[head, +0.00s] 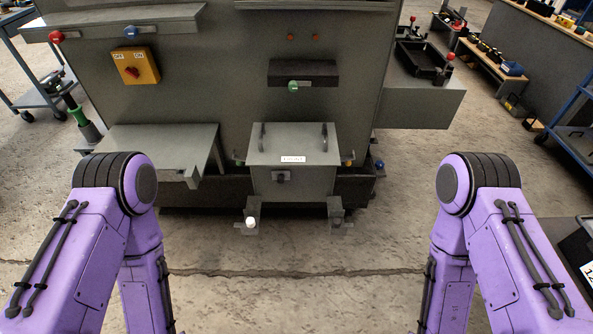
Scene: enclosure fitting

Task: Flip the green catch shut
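A small green knob (293,87) shows at the front lower edge of a dark box (318,73) on the grey panel, at the upper middle of the head view. It seems to be the green catch. A short pale piece extends to the right of the knob. It is too small to tell whether the catch is open or shut. My purple arms stand at the left and right of the view, well short of the panel. Both grippers are out of view, and nothing covers the knob.
A grey lidded box (292,150) with two handles stands below the knob. A yellow switch box (136,66) is on the panel's left. Red (56,37), blue (130,32) and white (250,222) knobs show elsewhere. The concrete floor between my arms is clear.

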